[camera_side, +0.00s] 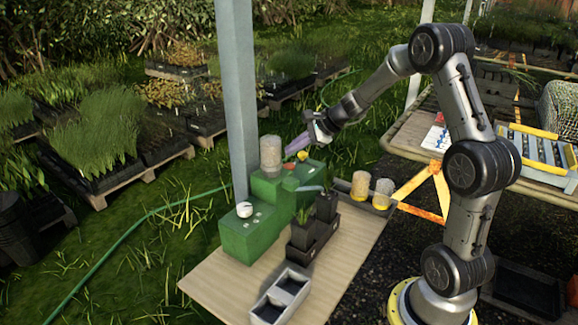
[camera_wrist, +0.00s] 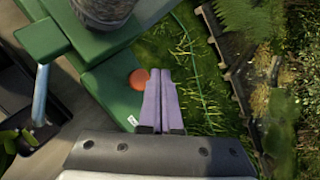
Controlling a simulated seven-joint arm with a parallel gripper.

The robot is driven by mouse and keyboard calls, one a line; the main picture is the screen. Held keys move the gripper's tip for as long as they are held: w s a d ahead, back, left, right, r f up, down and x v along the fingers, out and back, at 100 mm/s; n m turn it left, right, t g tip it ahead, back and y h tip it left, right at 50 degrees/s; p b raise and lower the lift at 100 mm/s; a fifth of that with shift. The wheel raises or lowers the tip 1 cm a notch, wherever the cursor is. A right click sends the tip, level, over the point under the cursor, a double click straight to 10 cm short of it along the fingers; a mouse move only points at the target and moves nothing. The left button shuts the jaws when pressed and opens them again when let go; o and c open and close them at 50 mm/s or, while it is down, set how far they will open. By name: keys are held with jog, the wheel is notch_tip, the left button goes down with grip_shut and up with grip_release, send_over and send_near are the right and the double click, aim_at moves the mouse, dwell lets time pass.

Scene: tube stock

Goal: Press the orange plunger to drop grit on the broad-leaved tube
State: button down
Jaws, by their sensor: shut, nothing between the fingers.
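The orange plunger (camera_wrist: 139,79) shows as a round disc on the green grit dispenser (camera_side: 242,236), which the wrist view shows too (camera_wrist: 110,92). My gripper (camera_side: 289,153) has pale purple fingers, pressed together and empty, by the dispenser's top. In the wrist view the fingertips (camera_wrist: 161,71) appear just right of the plunger; whether they touch it is unclear. Two dark tubes with green plants, a front one (camera_side: 302,237) and a rear one (camera_side: 326,208), stand in a dark rack in front of the dispenser. Which is broad-leaved is too small to tell.
A clear grit hopper (camera_side: 270,154) rises from the dispenser, close to my fingers. A grey post (camera_side: 238,100) stands behind it. Two grit-filled jars (camera_side: 361,186) stand right of the tubes.

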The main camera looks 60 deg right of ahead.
aim_at(293, 166)
jog(key=shift+r, duration=1.6)
jog(key=shift+s+a, duration=0.1)
jog(key=shift+a, duration=0.05)
jog(key=s+a+r+n+g, duration=0.1)
jog(key=s+a+r+n, duration=0.3)
jog(key=s+a+n, duration=0.4)
jog(key=s+a+r+n+g, duration=0.2)
jog(key=s+a+r+n, duration=0.1)
jog(key=s+a+n, duration=0.45)
jog(key=s+a+n+h, duration=0.1)
jog(key=s+a+n, duration=0.1)
jog(key=s+n, duration=0.2)
jog(key=s+a+f+n+h, duration=0.1)
jog(key=s+n, duration=0.4)
jog(key=s, duration=0.5)
jog(key=shift+s+a+f, duration=0.3)
jog(key=shift+s+a, duration=0.05)
jog(key=shift+a, duration=0.25)
